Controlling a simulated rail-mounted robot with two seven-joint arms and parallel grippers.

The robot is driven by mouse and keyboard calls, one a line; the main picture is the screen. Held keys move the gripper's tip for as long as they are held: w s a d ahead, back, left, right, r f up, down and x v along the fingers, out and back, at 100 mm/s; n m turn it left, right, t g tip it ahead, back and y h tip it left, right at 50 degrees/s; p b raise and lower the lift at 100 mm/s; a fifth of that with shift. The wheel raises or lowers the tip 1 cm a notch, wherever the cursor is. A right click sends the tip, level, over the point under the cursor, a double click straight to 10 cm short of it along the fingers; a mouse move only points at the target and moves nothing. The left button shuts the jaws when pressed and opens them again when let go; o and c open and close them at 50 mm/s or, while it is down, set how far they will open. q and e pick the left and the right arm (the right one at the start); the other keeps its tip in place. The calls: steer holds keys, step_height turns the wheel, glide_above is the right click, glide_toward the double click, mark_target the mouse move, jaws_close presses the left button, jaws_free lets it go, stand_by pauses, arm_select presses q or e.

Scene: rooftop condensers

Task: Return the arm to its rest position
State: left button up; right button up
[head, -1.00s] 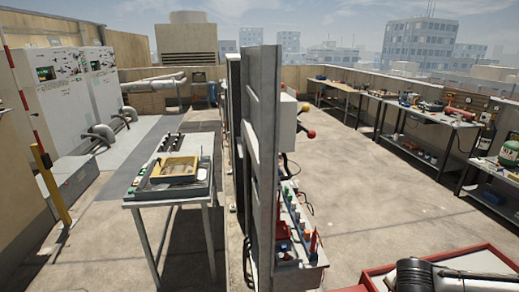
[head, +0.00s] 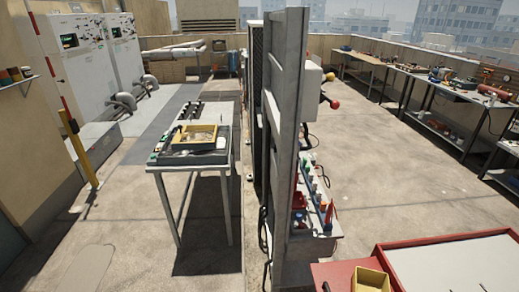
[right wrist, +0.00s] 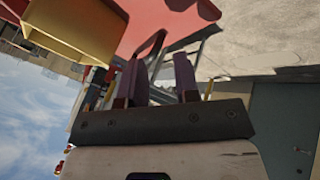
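My right gripper (right wrist: 158,80) shows in the right wrist view. Its two dark fingers stand apart, and I see nothing held between them. The picture there is tilted, with sky at the left. A yellow bin (right wrist: 75,35) and a red surface (right wrist: 165,22) lie beyond the fingers; I cannot tell how far away they are. Neither arm shows in the head view, and my left gripper is in no view.
In the head view, a red-edged bench (head: 395,247) with a yellow bin (head: 370,281) is at bottom right. A tall grey panel (head: 287,120) stands mid-view. A table (head: 222,172) with a yellow tray (head: 194,138) stands left of it. Floor at right (head: 375,180) is clear.

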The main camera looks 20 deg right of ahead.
steer(key=s+a+f+m+g+y, duration=0.3)
steer(key=s+a+f, duration=0.3)
steer(key=s+a, duration=0.35)
step_height(320, 180, up, 31)
steer(key=p, duration=3.1)
steer(key=shift+w+r, duration=0.2)
steer(key=shift+w, duration=0.1)
